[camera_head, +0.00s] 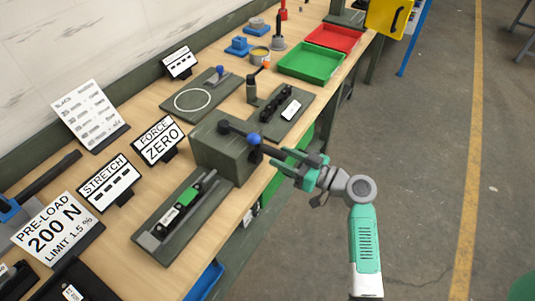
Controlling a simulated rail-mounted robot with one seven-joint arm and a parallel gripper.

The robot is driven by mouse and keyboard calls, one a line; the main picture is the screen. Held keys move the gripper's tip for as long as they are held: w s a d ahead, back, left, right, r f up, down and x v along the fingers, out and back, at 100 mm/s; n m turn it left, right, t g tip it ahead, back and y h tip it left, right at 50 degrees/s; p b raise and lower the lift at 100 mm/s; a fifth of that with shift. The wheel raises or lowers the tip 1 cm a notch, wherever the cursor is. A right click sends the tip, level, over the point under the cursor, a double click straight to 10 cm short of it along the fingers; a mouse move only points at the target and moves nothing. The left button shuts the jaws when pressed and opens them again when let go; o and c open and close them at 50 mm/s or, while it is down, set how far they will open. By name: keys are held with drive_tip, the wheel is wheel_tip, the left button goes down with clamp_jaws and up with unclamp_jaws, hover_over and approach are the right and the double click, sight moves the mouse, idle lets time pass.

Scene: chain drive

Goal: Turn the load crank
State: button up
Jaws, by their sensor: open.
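The load crank is a dark arm with a blue ball knob (254,138), on the right face of a grey-green box (218,152) near the bench's front edge. My gripper (277,159) is open and empty, its fingers pointing left toward the crank. The fingertips are just right of and slightly below the blue knob. Whether they touch the crank cannot be told from this view. The crank's pivot is partly hidden near the fingertips.
A fixture plate with a chain and green block (188,197) lies in front of the box. Another plate with dark chain (290,103) lies behind. Signs, including FORCE ZERO (159,141), stand on the left. Green (312,62) and red (334,37) trays stand farther back.

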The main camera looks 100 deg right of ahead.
sight(270, 151)
drive_tip(key=x, duration=0.4)
drive_tip(key=shift+w+d, duration=0.25)
drive_tip(key=shift+c, duration=0.2)
clamp_jaws()
